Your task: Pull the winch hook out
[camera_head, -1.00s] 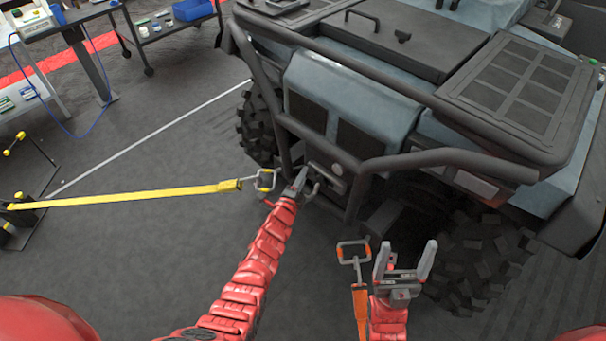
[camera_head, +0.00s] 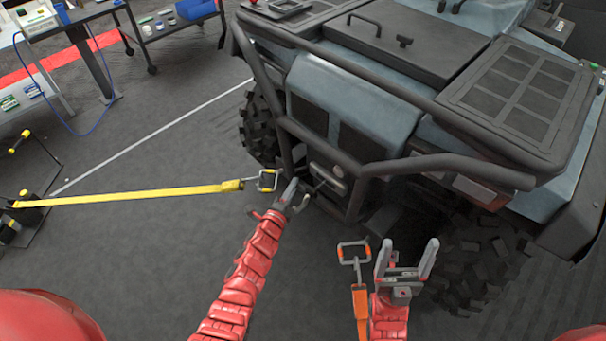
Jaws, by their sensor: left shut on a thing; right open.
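My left gripper (camera_head: 294,191) is in front of the off-road vehicle's bumper, at the winch. It is shut on the small winch hook (camera_head: 305,203), which is mostly hidden by the fingers. A short thin dark line shows between the hook and the winch opening (camera_head: 321,184) in the bumper. My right gripper (camera_head: 405,262) is open and empty, fingers pointing up, low in the view in front of the vehicle's front wheel.
The vehicle (camera_head: 360,85) with its black tube bumper fills the upper right. A yellow strap (camera_head: 130,195) with a metal hook end runs from a floor anchor at left to just beside my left gripper. An orange strap (camera_head: 360,312) with a metal loop is beside my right gripper.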

